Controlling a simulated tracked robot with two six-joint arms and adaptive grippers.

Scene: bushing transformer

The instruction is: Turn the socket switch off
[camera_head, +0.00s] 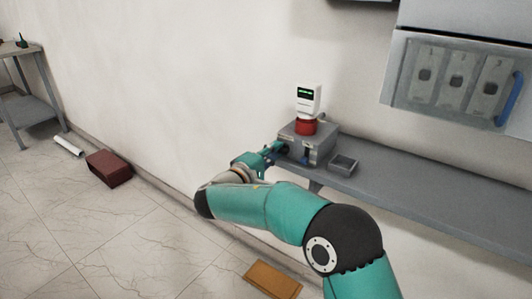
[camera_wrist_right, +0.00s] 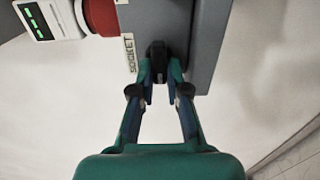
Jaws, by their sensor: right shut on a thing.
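The grey switch box (camera_head: 322,147) stands on the wall shelf, with a red round part and a white device with a green display (camera_head: 308,98) on top. The box also shows in the right wrist view (camera_wrist_right: 205,45), with a label reading SOCKET (camera_wrist_right: 130,53) beside a black switch knob (camera_wrist_right: 158,50). My right gripper (camera_head: 274,149) reaches the left side of the box. In the right wrist view its fingers (camera_wrist_right: 160,77) are shut on the black knob, one on each side. The knob's exact turn position is hard to tell. My left gripper is in neither view.
A small grey open tray (camera_head: 343,165) sits on the shelf (camera_head: 430,193) right of the box. A panel with a blue handle (camera_head: 510,98) hangs at upper right. A brown box (camera_head: 108,167) and an orange-brown slab (camera_head: 272,279) lie on the floor.

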